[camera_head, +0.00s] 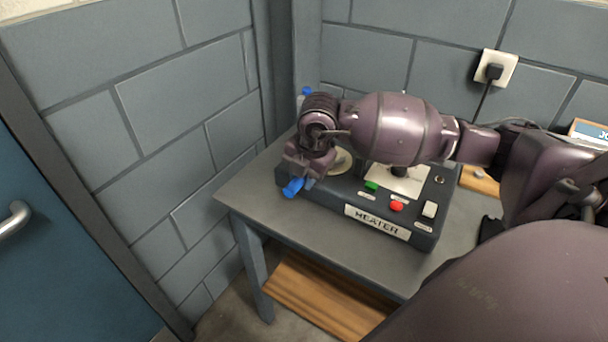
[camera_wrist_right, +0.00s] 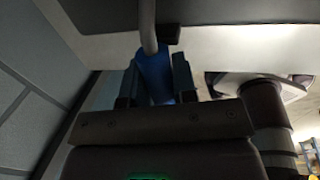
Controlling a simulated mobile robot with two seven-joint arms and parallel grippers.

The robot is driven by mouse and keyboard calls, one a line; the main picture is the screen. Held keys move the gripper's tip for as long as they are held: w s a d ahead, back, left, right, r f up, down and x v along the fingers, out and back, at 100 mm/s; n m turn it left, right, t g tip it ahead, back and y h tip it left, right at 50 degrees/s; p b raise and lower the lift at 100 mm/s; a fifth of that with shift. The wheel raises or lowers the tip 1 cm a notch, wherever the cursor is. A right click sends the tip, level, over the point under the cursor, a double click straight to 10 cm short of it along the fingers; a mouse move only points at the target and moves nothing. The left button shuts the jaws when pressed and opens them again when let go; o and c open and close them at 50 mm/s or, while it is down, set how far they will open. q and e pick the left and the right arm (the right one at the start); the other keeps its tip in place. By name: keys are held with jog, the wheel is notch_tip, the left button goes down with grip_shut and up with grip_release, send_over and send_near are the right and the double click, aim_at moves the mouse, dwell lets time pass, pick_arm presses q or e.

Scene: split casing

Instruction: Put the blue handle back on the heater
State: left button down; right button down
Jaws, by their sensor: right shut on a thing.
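The heater (camera_head: 335,204) is a dark grey box on the table, with a "HEATER" label, a green button, a red button and a white switch. My right gripper (camera_head: 299,181) is at its left front end, shut on the blue handle (camera_head: 292,188). In the right wrist view the blue handle (camera_wrist_right: 155,77) sits between the two fingers of the right gripper (camera_wrist_right: 156,84). A grey rod (camera_wrist_right: 148,28) meets the handle's far end there; I cannot tell whether the handle is seated on it. My right wrist hides part of the heater's left side. My left gripper is out of view.
The grey table (camera_head: 260,208) has bare room left of and in front of the heater. A bottle with a blue cap (camera_head: 306,91) stands behind my right wrist. A wall socket with a plug (camera_head: 494,71) is at the back right. Block walls close off the corner.

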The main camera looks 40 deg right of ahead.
jog(key=c, duration=0.8)
grip_release()
jog(key=shift+f, duration=0.1)
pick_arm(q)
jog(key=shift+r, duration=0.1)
